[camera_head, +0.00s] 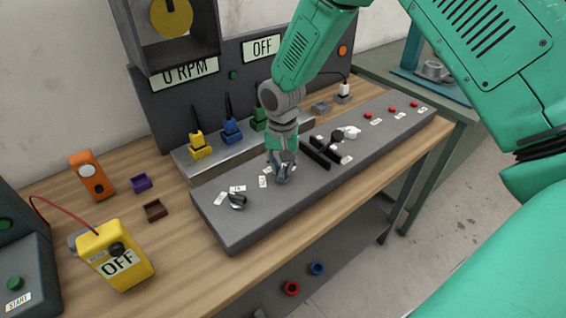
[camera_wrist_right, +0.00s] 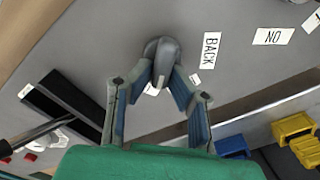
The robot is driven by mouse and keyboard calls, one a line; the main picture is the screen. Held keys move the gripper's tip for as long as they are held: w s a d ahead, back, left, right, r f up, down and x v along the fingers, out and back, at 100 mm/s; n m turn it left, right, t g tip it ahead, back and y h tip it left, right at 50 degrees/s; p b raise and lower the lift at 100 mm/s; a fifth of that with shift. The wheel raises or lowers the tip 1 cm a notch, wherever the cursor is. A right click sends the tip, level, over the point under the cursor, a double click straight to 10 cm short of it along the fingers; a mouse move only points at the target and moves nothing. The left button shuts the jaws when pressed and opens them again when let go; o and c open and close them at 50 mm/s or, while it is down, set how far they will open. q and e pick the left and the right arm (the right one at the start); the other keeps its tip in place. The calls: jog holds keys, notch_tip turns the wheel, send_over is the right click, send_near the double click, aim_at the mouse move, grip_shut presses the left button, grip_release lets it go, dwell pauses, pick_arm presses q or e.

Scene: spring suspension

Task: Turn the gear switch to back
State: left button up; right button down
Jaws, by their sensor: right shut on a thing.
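The gear switch is a dark grey knob (camera_wrist_right: 163,57) on the grey control panel (camera_head: 225,228). A white label reading BACK (camera_wrist_right: 211,50) lies beside the knob, to its right in the right wrist view. My right gripper (camera_head: 282,172) reaches down onto the panel and is shut on this knob, with one finger on each side; it also shows in the right wrist view (camera_wrist_right: 164,75). In the head view the fingers mostly hide the knob. My left gripper is out of view.
Another dark knob (camera_head: 238,202) stands on the panel to the left. Black sliders (camera_head: 318,155) and red buttons (camera_head: 392,107) lie to the right. Yellow (camera_head: 198,146) and blue (camera_head: 232,130) plugs stand behind. A yellow box reading OFF (camera_head: 117,258) sits at front left.

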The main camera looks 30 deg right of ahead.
jog(key=n, duration=0.1)
jog(key=n+p, duration=0.1)
jog(key=n, duration=0.1)
jog(key=n+p, duration=0.1)
jog(key=shift+a+n, duration=0.3)
jog(key=n+p, duration=0.1)
jog(key=n, duration=0.4)
jog(key=shift+a, duration=0.2)
jog(key=n, duration=0.3)
jog(key=n+p, duration=0.1)
jog(key=n, duration=0.1)
jog(key=shift+s+a+n+p, duration=0.15)
jog(key=shift+n+p, duration=0.15)
jog(key=shift+n, duration=0.1)
jog(key=n+p, duration=0.1)
jog(key=n, duration=0.4)
jog(key=shift+s+r, duration=0.1)
jog(key=shift+n, duration=0.3)
jog(key=c, duration=1.5)
grip_release()
jog(key=shift+c, duration=0.2)
